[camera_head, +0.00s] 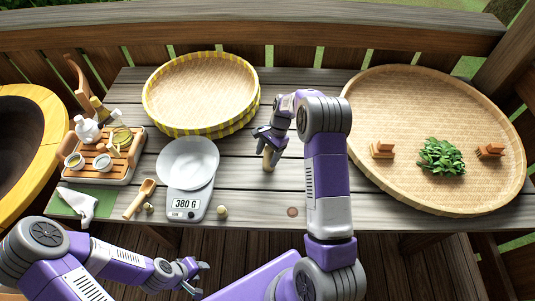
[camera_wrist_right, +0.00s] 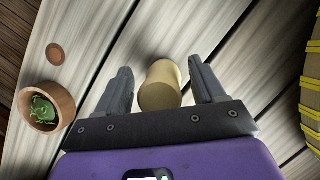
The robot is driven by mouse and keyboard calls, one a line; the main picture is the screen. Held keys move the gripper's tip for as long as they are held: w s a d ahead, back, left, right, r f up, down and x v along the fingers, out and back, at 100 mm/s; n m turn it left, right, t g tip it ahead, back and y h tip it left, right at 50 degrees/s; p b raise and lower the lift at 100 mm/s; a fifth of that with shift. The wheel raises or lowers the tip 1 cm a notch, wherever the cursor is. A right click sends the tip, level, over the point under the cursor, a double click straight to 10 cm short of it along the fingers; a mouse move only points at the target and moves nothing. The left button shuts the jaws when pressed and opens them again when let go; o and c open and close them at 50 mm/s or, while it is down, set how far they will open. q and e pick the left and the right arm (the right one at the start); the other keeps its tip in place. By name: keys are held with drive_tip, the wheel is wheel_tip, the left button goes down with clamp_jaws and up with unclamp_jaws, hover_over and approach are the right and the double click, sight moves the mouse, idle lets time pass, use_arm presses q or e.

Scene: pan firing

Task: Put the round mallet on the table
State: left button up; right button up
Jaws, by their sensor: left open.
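The round mallet (camera_head: 268,160) is a pale wooden cylinder, seen under my right gripper (camera_head: 271,140) at the middle of the table (camera_head: 240,210). Its base appears to meet the planks; I cannot tell if it touches. In the right wrist view the mallet (camera_wrist_right: 160,85) lies between the two fingers of my right gripper (camera_wrist_right: 162,82), with a gap visible on each side. My right gripper is open around it. My left gripper (camera_head: 195,273) is open and empty in front of the table's front edge.
A scale (camera_head: 188,175) reading 380 G stands left of the mallet. A yellow-rimmed basket (camera_head: 150,112) is behind it. A large round tray (camera_head: 375,195) with leaves (camera_head: 442,157) covers the right side. A tea tray (camera_head: 128,172) is at left. A small wooden cup (camera_wrist_right: 68,101) shows near my right gripper.

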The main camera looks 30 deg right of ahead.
drive_tip(key=shift+d+r, duration=0.1)
drive_tip(key=shift+r, duration=0.2)
drive_tip(key=p+v, duration=0.2)
drive_tip(key=v, duration=0.9)
drive_tip(key=shift+r, duration=0.35)
drive_tip(key=shift+d, duration=0.1)
